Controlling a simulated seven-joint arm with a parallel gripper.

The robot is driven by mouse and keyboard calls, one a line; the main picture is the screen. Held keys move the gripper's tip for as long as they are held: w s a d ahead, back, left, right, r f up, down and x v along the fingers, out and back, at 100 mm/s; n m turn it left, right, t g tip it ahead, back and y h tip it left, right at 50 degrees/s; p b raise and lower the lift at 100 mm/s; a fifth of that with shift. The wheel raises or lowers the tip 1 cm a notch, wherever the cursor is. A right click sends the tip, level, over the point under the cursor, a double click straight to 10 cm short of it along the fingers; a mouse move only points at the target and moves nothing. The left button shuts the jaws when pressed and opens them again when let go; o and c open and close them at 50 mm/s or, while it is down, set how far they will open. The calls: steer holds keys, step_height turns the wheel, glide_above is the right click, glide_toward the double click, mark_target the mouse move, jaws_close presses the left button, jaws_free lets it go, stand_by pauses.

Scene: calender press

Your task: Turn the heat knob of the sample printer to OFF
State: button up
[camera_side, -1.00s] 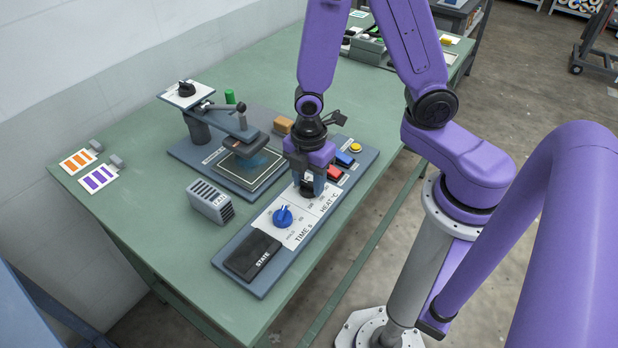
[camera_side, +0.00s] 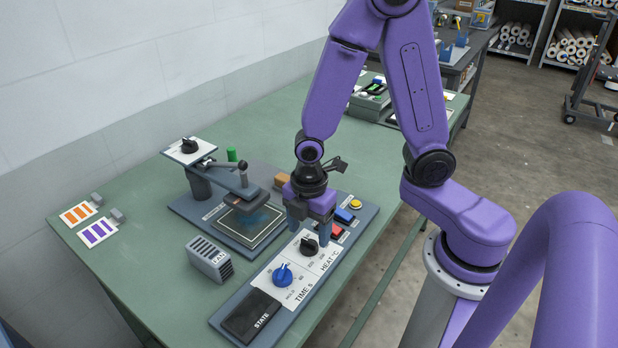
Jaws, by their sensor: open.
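The heat knob (camera_side: 308,246) is black and sits on the white dial plate marked HEAT °C, on the control panel (camera_side: 246,298) of the sample printer. Its pointer direction is too small to read surely. My gripper (camera_side: 309,229) is open and points down just above and behind the heat knob, apart from it as far as I can see. The blue time knob (camera_side: 283,274) is on the same plate, nearer the front, above the words TIME s. The dial's small markings are hard to read.
The black STATE display (camera_side: 251,316) is at the panel's front end. Red (camera_side: 337,230), blue (camera_side: 344,215) and yellow (camera_side: 355,203) buttons are right of my gripper. The press arm (camera_side: 232,178) and a grey vented box (camera_side: 211,259) stand to the left. The green table is clear at front left.

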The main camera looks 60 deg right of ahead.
mark_target(310, 241)
step_height(310, 241, up, 15)
steer(key=shift+f, duration=0.2)
stand_by(0.4)
steer(key=s+d+f+m, duration=0.2)
steer(key=s+m, duration=0.3)
steer(key=s, duration=0.8)
steer(key=shift+s+m, duration=0.3)
steer(key=shift+s, duration=0.05)
